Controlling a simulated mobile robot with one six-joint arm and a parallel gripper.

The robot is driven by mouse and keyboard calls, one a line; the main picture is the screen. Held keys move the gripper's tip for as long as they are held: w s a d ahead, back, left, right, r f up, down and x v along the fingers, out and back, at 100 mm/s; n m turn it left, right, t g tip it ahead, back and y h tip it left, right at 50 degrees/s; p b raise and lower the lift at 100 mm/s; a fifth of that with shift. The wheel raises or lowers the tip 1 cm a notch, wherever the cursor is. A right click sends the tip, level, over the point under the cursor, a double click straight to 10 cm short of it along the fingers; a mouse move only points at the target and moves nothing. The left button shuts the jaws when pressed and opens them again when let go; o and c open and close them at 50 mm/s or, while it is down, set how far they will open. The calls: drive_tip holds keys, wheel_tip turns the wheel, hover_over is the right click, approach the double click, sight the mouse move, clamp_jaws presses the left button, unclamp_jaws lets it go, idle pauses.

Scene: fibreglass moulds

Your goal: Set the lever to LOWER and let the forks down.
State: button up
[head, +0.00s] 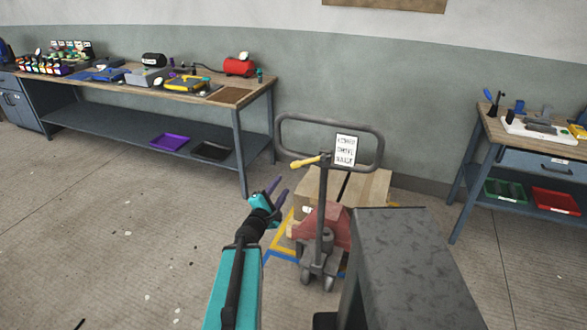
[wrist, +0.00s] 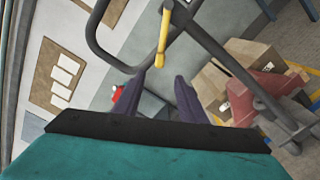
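The pallet truck's grey loop handle (head: 374,137) stands upright, with a yellow lever (head: 305,161) sticking out to the left below the loop. The lever also shows in the wrist view (wrist: 163,40), ahead of the fingertips. A white label (head: 345,149) on the handle carries three lines of text too small to read surely. My gripper (head: 277,191) is open and empty, left of and below the lever, apart from it. Its purple fingers show with a gap in the wrist view (wrist: 171,84). The red truck body (head: 333,226) shows; the forks are hidden, so their height cannot be told.
Cardboard boxes (head: 368,187) stand behind the truck, within yellow and blue floor markings (head: 283,256). A long workbench (head: 233,95) with tools is at left; another bench (head: 513,137) is at right. Open floor lies at left.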

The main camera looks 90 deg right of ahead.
drive_tip(key=shift+w+d+f+b, duration=0.1)
drive_tip(key=shift+d+f+b, duration=0.1)
drive_tip(key=shift+b, duration=0.3)
